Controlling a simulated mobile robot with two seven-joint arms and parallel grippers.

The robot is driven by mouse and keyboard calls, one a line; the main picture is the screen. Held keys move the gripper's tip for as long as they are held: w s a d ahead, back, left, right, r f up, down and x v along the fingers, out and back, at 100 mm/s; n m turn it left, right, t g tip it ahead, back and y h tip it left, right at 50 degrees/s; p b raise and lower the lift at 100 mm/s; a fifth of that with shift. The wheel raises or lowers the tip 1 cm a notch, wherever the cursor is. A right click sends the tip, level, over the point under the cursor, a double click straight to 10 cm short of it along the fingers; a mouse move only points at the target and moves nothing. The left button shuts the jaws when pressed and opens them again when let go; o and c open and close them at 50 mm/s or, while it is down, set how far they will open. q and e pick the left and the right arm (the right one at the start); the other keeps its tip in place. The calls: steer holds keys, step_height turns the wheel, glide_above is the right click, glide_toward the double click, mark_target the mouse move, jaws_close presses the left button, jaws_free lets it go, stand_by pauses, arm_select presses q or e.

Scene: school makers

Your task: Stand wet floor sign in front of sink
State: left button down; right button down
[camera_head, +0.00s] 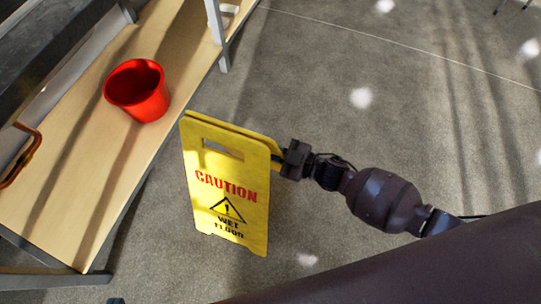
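The yellow wet floor sign (229,196), with red "CAUTION" lettering and a black warning triangle, is in the middle of the camera_head view. It is roughly upright and slightly tilted, its two panels close together at the top. I cannot tell whether the sign's lower edge touches the floor. No sink shows.
A wooden shelf or bench (60,170) with grey metal legs runs along the left, close to the sign. A red bucket (138,90) stands on it. An orange-brown looped object (22,157) is at the far left. Grey floor (400,120) is open to the right.

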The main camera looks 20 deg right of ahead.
arm_select(q)
steer(key=shift+a+t+b, duration=0.15)
steer(key=shift+t+b, duration=0.25)
steer(key=shift+b, duration=0.4)
arm_select(e)
step_height(320, 180, down, 4)
steer(key=shift+r, duration=0.15)
steer(key=c, duration=1.7)
jaws_free()
steer(key=shift+f, duration=0.35)
arm_select(q)
steer(key=shift+f+n, duration=0.1)
steer(key=shift+n, duration=0.2)
arm_select(e)
steer(key=o, duration=0.5)
steer(key=shift+r, duration=0.1)
